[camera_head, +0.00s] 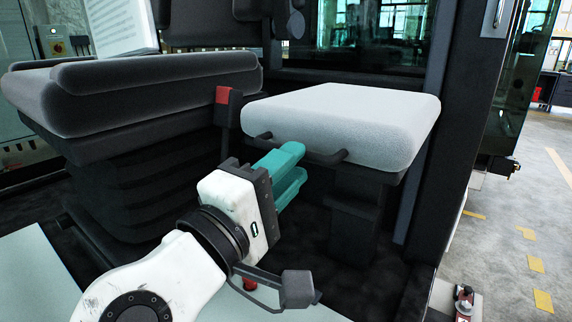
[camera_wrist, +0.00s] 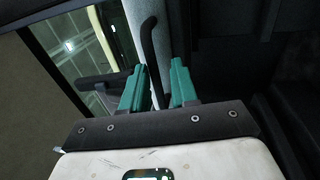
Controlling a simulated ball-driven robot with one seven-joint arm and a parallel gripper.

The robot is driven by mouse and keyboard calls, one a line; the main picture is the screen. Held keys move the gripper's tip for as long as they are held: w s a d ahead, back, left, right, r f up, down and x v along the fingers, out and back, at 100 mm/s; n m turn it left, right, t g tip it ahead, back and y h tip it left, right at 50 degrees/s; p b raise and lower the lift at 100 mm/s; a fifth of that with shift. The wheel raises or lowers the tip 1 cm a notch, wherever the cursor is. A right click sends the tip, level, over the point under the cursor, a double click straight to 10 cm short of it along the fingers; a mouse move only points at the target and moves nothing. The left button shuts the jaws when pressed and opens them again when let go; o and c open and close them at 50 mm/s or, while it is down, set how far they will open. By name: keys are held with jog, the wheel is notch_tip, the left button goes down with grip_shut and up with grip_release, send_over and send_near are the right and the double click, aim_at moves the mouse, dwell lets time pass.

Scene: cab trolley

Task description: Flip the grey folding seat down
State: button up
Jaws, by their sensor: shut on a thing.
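The grey folding seat (camera_head: 345,115) lies about level, its pad facing up, beside the dark driver's seat. A dark bar handle (camera_head: 328,158) runs along its front edge. My gripper (camera_head: 283,165) comes from the lower left, and its teal fingers are shut on this handle near its left part. In the wrist view the handle (camera_wrist: 149,42) runs down between the teal fingers of my gripper (camera_wrist: 158,82), with the pale seat edge (camera_wrist: 137,22) beside it. The exact contact is partly hidden by the fingers.
The dark driver's seat (camera_head: 150,90) stands close on the left, with a red-topped buckle (camera_head: 223,95) between the seats. A dark door pillar (camera_head: 460,110) rises on the right. A dark pedestal (camera_head: 355,210) is below the folding seat. Open floor (camera_head: 510,220) lies outside on the right.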

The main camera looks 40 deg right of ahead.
jog(key=o, duration=0.3)
jog(key=v, duration=1.1)
